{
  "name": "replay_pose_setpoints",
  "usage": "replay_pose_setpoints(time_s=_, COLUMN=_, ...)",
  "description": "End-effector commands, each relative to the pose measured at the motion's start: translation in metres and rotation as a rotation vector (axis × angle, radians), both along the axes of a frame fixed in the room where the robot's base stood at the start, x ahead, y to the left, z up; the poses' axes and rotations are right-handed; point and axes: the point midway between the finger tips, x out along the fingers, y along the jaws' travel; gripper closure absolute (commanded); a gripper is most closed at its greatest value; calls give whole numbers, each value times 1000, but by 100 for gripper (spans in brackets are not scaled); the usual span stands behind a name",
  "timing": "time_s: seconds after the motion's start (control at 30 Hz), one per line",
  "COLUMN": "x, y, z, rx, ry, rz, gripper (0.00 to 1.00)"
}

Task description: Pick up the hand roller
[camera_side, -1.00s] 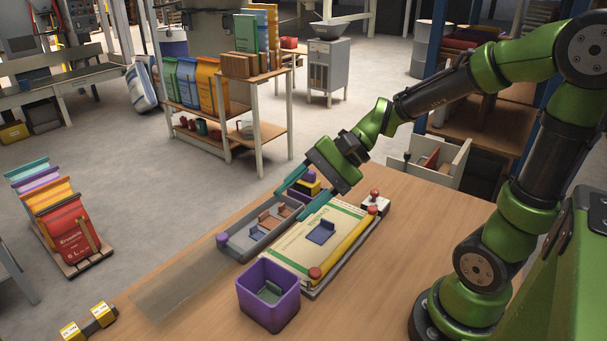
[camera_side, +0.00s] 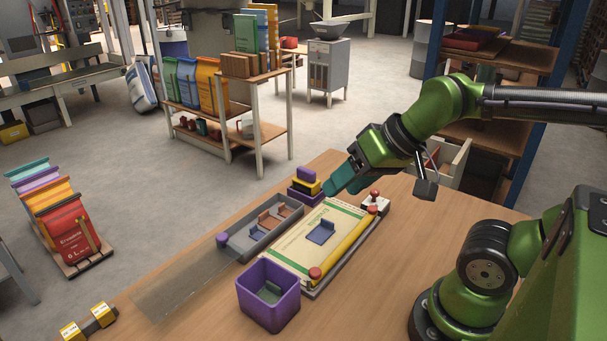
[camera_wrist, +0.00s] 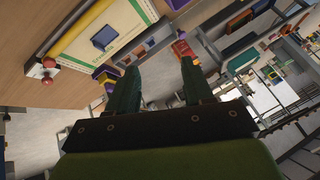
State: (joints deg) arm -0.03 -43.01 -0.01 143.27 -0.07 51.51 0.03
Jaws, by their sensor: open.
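I cannot tell for sure which thing is the hand roller. A yellow bar (camera_side: 350,246) with red ends lies along the right edge of the board, on a cream sack (camera_side: 300,246). A stacked purple, black and yellow piece (camera_side: 306,183) stands at the board's far end. My gripper (camera_side: 336,188) is above the far end of the board, just right of that stacked piece, its teal fingers pointing down-left. In the wrist view its two fingers (camera_wrist: 158,68) are apart with nothing between them. The yellow bar also shows in the wrist view (camera_wrist: 146,8).
A grey tray (camera_side: 245,257) with small brown and blue pieces lies left of the board. A purple bin (camera_side: 268,308) stands in front. A white box with a red knob (camera_side: 375,203) is at the far right corner. The table front right is clear.

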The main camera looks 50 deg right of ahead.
Motion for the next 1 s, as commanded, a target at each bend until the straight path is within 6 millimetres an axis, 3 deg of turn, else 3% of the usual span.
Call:
replay_pose_setpoints(time_s=0.17, x=1, y=0, z=13, rx=1, ry=-3, rz=-1, gripper=49)
replay_pose_setpoints(time_s=0.33, x=1, y=0, z=55, rx=2, ry=-6, rz=-1, gripper=49)
replay_pose_setpoints(time_s=0.37, x=3, y=2, z=50, rx=44, ry=18, rz=-19, gripper=49)
replay_pose_setpoints(time_s=0.57, x=23, y=19, z=42, rx=369, ry=126, rz=-161, gripper=49)
replay_pose_setpoints(time_s=0.77, x=64, y=24, z=47, rx=809, ry=227, rz=-390, gripper=49)
replay_pose_setpoints(time_s=0.87, x=95, y=11, z=54, rx=1093, ry=260, rz=-551, gripper=49)
replay_pose_setpoints(time_s=1.0, x=142, y=-33, z=64, rx=1504, ry=257, rz=-789, gripper=49)
